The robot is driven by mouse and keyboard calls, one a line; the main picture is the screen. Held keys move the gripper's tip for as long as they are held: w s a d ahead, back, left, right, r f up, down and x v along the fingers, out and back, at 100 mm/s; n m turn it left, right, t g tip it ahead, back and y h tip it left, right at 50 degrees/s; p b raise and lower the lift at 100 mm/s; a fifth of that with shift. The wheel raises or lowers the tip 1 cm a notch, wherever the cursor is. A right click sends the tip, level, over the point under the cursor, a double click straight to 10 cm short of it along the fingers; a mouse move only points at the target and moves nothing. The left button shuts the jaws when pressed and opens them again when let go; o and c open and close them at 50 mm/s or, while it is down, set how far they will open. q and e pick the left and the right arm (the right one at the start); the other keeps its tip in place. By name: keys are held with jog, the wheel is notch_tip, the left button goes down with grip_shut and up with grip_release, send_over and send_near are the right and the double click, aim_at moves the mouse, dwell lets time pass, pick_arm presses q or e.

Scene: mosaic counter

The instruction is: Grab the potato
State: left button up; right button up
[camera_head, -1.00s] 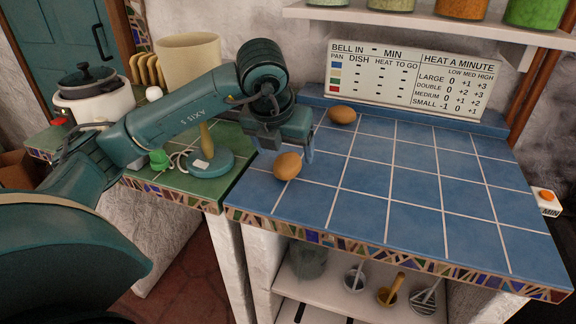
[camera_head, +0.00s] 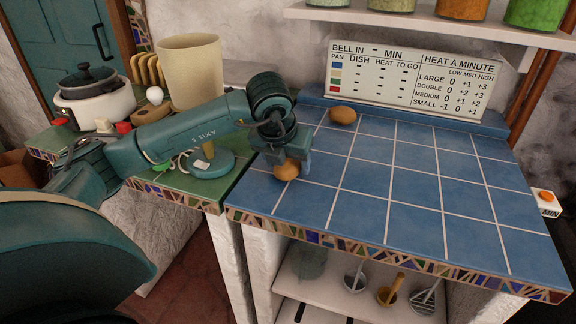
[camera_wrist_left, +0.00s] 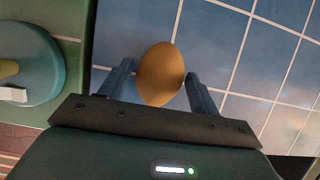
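A brown potato (camera_head: 287,171) lies on the blue tiled counter near its front left edge. My left gripper (camera_head: 287,165) is lowered over it from above. In the left wrist view the potato (camera_wrist_left: 160,75) sits between the two fingers of the left gripper (camera_wrist_left: 160,82), which are spread, with a small gap visible on the left side and a very narrow one on the right. A second brown potato (camera_head: 342,115) lies at the back of the counter, near the sign. My right gripper is not in view.
The blue counter (camera_head: 400,200) is clear to the right. On the green counter at left stand a lamp with a teal base (camera_head: 208,163), a white cooker (camera_head: 90,98) and an egg-like white object (camera_head: 154,95). A sign (camera_head: 405,78) stands at the back below a shelf (camera_head: 420,22) of jars.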

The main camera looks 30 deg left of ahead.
pick_arm(q)
jog(key=c, duration=0.8)
jog(key=shift+r, duration=0.1)
